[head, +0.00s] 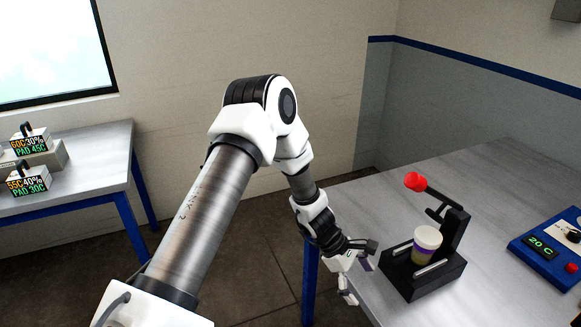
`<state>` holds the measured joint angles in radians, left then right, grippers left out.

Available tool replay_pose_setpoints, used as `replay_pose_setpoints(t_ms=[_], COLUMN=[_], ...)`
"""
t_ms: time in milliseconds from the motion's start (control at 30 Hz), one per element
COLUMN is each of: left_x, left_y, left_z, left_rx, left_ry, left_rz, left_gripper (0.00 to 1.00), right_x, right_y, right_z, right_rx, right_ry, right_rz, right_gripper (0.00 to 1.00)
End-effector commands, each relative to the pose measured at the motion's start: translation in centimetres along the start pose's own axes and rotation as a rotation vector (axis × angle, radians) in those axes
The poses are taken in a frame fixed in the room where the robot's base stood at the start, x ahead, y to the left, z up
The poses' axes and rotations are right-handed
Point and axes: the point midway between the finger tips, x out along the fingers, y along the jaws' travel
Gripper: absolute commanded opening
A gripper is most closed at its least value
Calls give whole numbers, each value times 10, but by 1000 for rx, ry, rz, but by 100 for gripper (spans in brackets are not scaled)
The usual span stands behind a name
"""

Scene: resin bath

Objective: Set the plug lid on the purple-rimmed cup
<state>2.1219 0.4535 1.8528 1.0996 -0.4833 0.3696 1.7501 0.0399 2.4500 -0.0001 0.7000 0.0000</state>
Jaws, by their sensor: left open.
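A small cup (423,253) stands upright in a black stand on the right table. Its lower part looks yellowish with a purple band, and a wider pale top piece (428,237) sits over it. I cannot tell at this size whether that top piece is the plug lid or part of the cup. My left gripper (357,280) is open and empty at the table's left edge, just left of the stand and apart from the cup. My right gripper is not in view.
The black stand (424,284) has a raised lever with a red knob (415,181) and two metal rails beside the cup. A blue control box (548,250) reading 20 C is at right. Labelled blocks (28,181) sit on the left table. The right table's back is clear.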

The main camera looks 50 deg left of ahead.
Motion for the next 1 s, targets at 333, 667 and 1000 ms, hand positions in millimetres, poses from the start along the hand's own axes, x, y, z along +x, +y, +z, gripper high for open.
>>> replay_pose_setpoints(t_ms=[333,667,1000], left_x=[43,49,49], left_y=[-257,-275,-274], left_z=[-120,-107,-107], left_rx=[1503,1708,1704], left_ry=[453,382,384], left_rz=[-659,-636,-635], left_gripper=[98,98,98], right_x=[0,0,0], right_y=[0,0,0], right_z=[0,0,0], right_rx=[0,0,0], right_ry=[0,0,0], right_rz=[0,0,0], right_gripper=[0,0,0])
